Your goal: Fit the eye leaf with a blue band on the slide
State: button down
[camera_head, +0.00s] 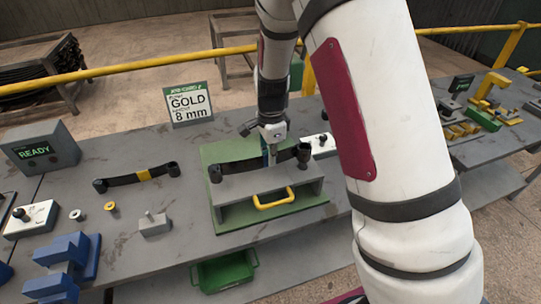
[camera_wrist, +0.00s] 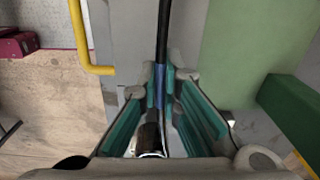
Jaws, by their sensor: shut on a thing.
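The dark eye leaf (camera_head: 237,167) lies lengthwise along the top of the grey slide (camera_head: 268,200), with a round eye near each end. The slide has a yellow handle (camera_head: 273,199) and sits on a green base (camera_head: 222,154). My gripper (camera_head: 269,158) reaches down over the leaf's middle and is shut on it. In the wrist view, the leaf (camera_wrist: 162,35) runs up from between the teal-lined fingers, and its blue band (camera_wrist: 159,86) shows between the fingertips. I cannot tell whether the leaf is fully seated or slightly above the slide.
A yellow-banded leaf (camera_head: 137,178) lies to the left. Near it are two small bushings (camera_head: 76,214), a grey pin block (camera_head: 154,224) and a blue fixture (camera_head: 68,262). A green bin (camera_head: 224,272) is below the front edge.

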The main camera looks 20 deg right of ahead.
jog(key=shift+f+b, duration=0.3)
jog(key=shift+f, duration=1.1)
dwell(0.3)
jog(key=c, duration=1.2)
grip_release()
jog(key=shift+r+p, duration=1.05)
jog(key=shift+r, duration=2.45)
